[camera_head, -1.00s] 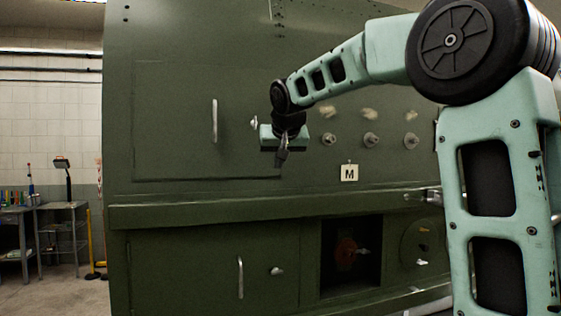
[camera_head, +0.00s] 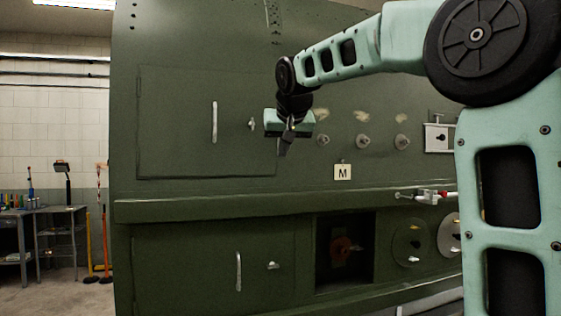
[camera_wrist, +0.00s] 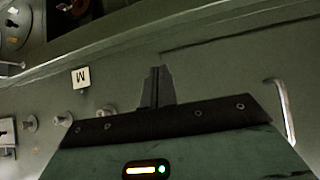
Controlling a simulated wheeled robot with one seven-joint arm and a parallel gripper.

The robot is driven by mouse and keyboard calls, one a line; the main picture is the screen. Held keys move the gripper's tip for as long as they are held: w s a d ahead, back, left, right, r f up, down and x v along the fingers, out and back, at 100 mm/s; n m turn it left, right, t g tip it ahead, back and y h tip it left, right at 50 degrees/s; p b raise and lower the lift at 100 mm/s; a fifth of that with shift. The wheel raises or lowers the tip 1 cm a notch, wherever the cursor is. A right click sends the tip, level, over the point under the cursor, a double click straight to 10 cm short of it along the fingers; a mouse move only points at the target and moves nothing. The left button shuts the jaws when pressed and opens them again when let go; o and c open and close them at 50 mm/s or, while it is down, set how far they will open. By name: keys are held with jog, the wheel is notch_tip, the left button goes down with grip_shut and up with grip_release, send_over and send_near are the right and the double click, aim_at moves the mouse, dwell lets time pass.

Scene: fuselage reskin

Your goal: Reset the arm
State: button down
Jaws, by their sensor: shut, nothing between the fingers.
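My gripper (camera_head: 286,143) is in front of the green fuselage panel (camera_head: 180,90), between the upper door's knob and a row of round knobs. Its fingers point down and are closed together with nothing between them. The wrist view shows the closed fingers (camera_wrist: 157,88) at the middle, over the dark green panel. My arm reaches in from the right, with its elbow high and bent.
The upper door has a handle (camera_head: 214,122); the lower door has another handle (camera_head: 238,271). A ledge (camera_head: 220,205) runs across the panel. An M placard (camera_head: 342,172) is above it. A square recess (camera_head: 345,250) is below. Tool tables (camera_head: 45,210) stand at the far left.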

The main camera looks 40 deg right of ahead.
jog(key=d+b+v, duration=0.1)
jog(key=b+v, duration=0.1)
jog(key=v, duration=0.4)
jog(key=s+a+f+n+g+y+b, duration=0.2)
jog(key=a+f+n+y, duration=0.15)
jog(key=a+f, duration=0.95)
jog(key=s+a+f+n+g+y+b, duration=0.15)
jog(key=a+f+n, duration=0.25)
jog(key=a+f, duration=0.9)
jog(key=s+a+f+n+g+b, duration=0.1)
jog(key=s+a+f+n+g, duration=0.1)
jog(key=s+f, duration=1)
jog(key=s+a+f+n+g+b, duration=0.1)
jog(key=s+a+f+n+g, duration=0.2)
jog(key=s+f, duration=0.9)
jog(key=shift+a+n+b, duration=0.35)
jog(key=shift+n+b, duration=0.05)
jog(key=shift+n, duration=0.05)
jog(key=c, duration=2.1)
grip_release()
jog(key=shift+c, duration=0.2)
